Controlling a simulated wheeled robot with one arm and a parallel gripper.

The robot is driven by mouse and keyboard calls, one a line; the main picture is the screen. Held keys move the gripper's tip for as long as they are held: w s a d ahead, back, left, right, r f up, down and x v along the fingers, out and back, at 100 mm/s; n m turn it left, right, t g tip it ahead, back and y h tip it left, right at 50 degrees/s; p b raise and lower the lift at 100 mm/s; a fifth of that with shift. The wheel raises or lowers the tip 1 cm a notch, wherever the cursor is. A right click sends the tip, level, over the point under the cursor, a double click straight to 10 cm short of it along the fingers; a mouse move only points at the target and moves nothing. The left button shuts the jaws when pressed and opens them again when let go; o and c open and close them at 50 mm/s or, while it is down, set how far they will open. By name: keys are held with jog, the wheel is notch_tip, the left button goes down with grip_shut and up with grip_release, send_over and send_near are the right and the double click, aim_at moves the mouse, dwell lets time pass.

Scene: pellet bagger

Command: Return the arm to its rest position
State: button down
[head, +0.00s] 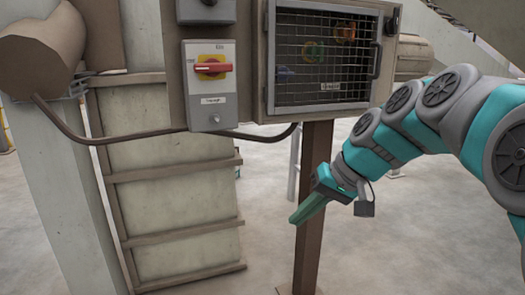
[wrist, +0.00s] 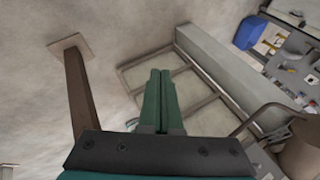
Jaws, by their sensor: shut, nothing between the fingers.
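My gripper (head: 303,212) points down and to the left in the head view, in front of the brown post and below the mesh-fronted cabinet. Its green fingers lie together with nothing between them. In the wrist view my gripper (wrist: 160,75) shows its two fingers side by side, closed, over the floor and a framed panel. My arm comes in from the right edge of the head view, bent downward.
A mesh-fronted cabinet (head: 325,95) stands on a brown post (head: 313,175). Left of it is a switch box with a red handle (head: 212,68). A ribbed panel (head: 172,180) and a grey column (head: 60,180) stand at left. Open floor lies right of the post.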

jog(key=s+d+f+g+h, duration=0.2)
jog(key=s+f, duration=0.7)
jog(key=s, duration=0.5)
jog(key=s+d+f+g+h, duration=0.2)
jog(key=s+d+f+h, duration=0.2)
jog(key=s+f, duration=0.6)
jog(key=s+d, duration=0.1)
jog(key=s, duration=0.3)
jog(key=shift+f+m+g, duration=0.2)
jog(key=shift+m+g, duration=0.2)
jog(key=c, duration=1.6)
grip_release()
jog(key=shift+d, duration=0.1)
